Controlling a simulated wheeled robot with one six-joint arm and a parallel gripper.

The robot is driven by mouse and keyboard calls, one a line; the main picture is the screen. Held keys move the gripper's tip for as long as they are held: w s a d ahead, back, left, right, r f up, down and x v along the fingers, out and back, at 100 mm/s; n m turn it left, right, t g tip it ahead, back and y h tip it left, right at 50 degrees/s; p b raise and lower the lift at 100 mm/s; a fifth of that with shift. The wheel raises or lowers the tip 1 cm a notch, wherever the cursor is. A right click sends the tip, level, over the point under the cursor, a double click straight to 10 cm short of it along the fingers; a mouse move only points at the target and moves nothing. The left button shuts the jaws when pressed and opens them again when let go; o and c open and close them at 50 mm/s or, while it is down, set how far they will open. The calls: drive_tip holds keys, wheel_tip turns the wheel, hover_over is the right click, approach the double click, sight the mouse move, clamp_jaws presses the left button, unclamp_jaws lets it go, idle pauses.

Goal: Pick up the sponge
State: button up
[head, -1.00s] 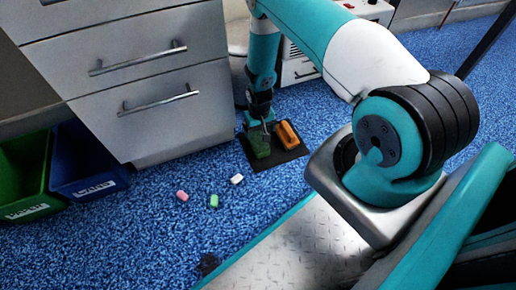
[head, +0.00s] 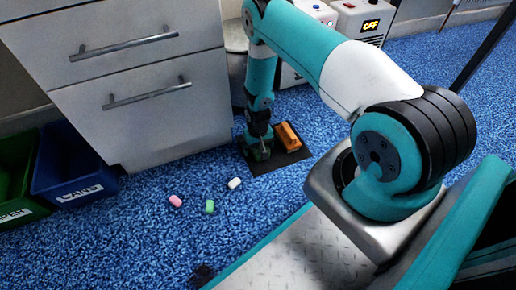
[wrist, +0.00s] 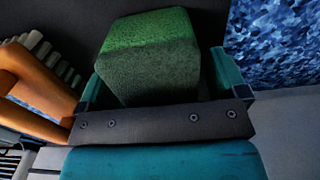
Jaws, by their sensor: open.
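The sponge is a green, rough-textured block (wrist: 150,55) on a dark mat (head: 288,158). In the wrist view it sits between the two teal fingers of my gripper (wrist: 160,78). The fingers are open, one on each side of it, and a small gap shows at the right finger. Contact at the left finger is hard to tell. In the head view my gripper (head: 259,141) points down over the sponge (head: 262,155), which is mostly hidden by it.
An orange brush-like thing (head: 287,136) with pale bristles lies right beside the sponge; it also shows in the wrist view (wrist: 38,75). A drawer cabinet (head: 150,110) stands close on the left. Pink, green and white small pieces lie on open blue floor. A blue bin (head: 75,175) stands far left.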

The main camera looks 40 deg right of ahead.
drive_tip(key=c, duration=1.1)
drive_tip(key=shift+o, duration=0.2)
drive_tip(key=shift+r, duration=0.15)
wheel_tip(320, 180, up, 20)
drive_tip(key=p, duration=1.1)
